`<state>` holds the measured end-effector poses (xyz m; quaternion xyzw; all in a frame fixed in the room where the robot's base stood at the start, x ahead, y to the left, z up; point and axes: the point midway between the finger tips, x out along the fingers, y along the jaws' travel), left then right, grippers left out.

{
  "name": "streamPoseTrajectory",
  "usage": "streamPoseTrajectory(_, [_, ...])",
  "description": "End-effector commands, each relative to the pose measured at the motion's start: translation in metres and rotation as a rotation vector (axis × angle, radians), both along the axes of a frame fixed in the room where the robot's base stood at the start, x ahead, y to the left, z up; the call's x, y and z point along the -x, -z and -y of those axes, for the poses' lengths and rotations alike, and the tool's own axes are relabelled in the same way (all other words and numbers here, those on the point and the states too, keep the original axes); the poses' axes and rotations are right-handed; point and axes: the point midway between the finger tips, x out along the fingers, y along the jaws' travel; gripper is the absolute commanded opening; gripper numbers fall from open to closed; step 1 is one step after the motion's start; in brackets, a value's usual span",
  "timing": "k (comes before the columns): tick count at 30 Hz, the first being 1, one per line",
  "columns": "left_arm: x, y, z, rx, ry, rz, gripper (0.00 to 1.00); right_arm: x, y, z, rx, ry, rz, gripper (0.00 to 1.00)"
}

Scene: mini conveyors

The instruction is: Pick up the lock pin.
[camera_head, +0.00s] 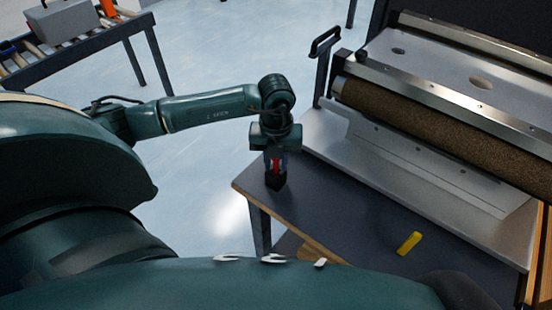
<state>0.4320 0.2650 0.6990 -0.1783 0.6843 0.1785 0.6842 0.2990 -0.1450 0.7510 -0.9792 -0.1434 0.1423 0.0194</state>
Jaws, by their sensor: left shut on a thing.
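A short yellow piece (409,243) lies on the table to the right, well apart from the gripper. My right gripper is not in view.
A conveyor unit with a brown roller (430,130) and a metal plate (420,165) fills the table's back and right. A black handle (324,42) stands at its left end. Another roller conveyor (95,38) carries a grey box (65,20) at top left.

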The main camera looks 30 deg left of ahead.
Motion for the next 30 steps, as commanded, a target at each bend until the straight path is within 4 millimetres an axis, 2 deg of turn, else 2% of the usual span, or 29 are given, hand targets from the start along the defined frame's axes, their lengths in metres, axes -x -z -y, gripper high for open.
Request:
streamPoseTrajectory(4, [0.0,0.0,0.0,0.001,0.0,0.0,0.02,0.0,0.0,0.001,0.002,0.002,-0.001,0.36])
streamPoseTrajectory(10, [0.0,-0.001,0.0,0.0,0.0,0.001,0.01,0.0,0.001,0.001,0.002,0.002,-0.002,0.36])
streamPoseTrajectory(13, [-0.001,-0.009,0.0,0.001,0.0,0.003,0.01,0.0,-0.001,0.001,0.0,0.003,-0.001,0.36])
streamPoseTrajectory(24, [-0.001,-0.078,0.0,-0.001,0.001,0.004,0.01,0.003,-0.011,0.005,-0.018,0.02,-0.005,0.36])
streamPoseTrajectory(30, [0.001,-0.101,0.001,-0.001,0.076,0.0,0.01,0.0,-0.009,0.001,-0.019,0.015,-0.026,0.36])
